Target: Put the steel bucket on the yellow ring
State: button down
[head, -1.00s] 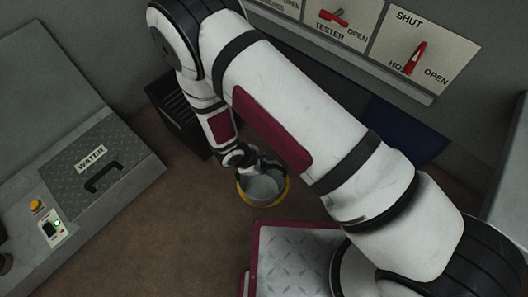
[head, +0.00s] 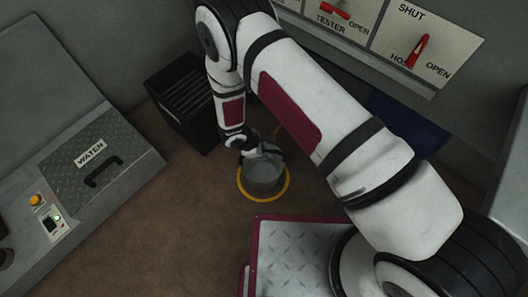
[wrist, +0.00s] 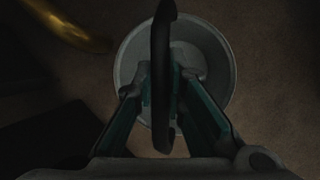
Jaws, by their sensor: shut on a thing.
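The steel bucket (head: 264,178) hangs upright below my gripper (head: 258,150) in the head view. In the wrist view, the fingers of my gripper (wrist: 160,88) are shut on the dark handle that crosses the round bucket (wrist: 217,55). The yellow ring (head: 264,200) lies on the brown floor. In the head view the bucket overlaps it, with the ring's left, front and right edges showing and its back hidden. A yellow curved band (wrist: 70,25) shows apart from the bucket at the wrist view's upper left. The gap between bucket and floor is hard to judge.
A black slatted box (head: 180,110) stands left of my gripper. A grey unit with a WATER hatch (head: 105,165) is at the far left. A wall panel with red levers (head: 415,45) is at the back. Open brown floor lies left of the ring.

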jog(key=c, duration=1.6)
grip_release()
jog(key=shift+c, duration=0.2)
jog(key=p+v, duration=0.4)
jog(key=v, duration=0.8)
